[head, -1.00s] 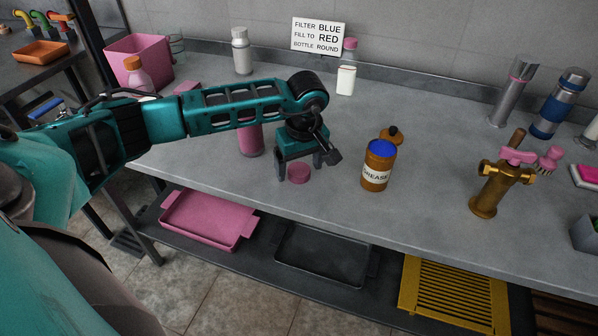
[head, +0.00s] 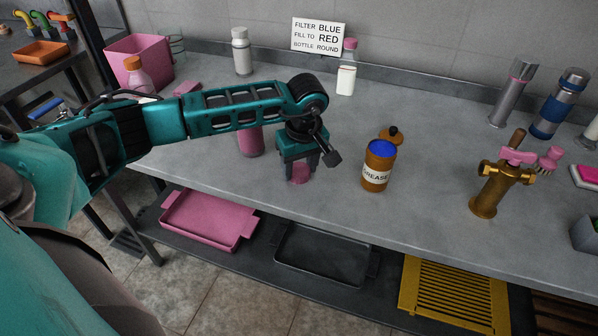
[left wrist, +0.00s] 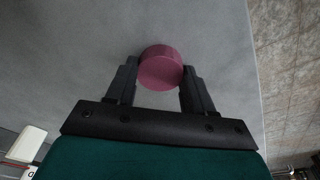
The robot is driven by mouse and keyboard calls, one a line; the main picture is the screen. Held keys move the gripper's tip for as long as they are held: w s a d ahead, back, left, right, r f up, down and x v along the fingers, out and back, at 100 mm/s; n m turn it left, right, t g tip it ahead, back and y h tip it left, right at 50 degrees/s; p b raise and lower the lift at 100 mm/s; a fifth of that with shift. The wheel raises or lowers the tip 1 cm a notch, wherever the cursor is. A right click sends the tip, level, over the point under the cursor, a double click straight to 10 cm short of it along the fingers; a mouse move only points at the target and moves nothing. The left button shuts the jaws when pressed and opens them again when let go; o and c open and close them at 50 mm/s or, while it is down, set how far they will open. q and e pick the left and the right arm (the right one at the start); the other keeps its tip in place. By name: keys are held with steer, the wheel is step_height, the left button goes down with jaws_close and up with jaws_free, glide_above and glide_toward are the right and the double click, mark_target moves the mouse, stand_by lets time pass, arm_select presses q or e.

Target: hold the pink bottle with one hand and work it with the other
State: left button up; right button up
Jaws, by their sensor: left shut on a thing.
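A pink bottle (head: 250,142) stands upright on the grey counter, its upper part hidden behind my left arm. A short round pink piece, like a cap (head: 299,174), is on the counter to the right of the bottle and nearer the front edge. My left gripper (head: 300,168) points down over this cap, with its fingers closed on the cap's two sides. The left wrist view shows the cap (left wrist: 160,68) between the dark fingertips (left wrist: 160,75). My right gripper is not in view.
An orange grease jar (head: 377,165) with a blue top stands right of the gripper. A brass tap (head: 487,192) is farther right. The front middle counter is clear.

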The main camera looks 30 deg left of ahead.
mark_target(299, 170)
arm_select(q)
steer(key=shift+r, duration=0.15)
step_height(299, 170, up, 20)
steer(key=shift+f+p, duration=0.1)
steer(key=shift+p, duration=0.4)
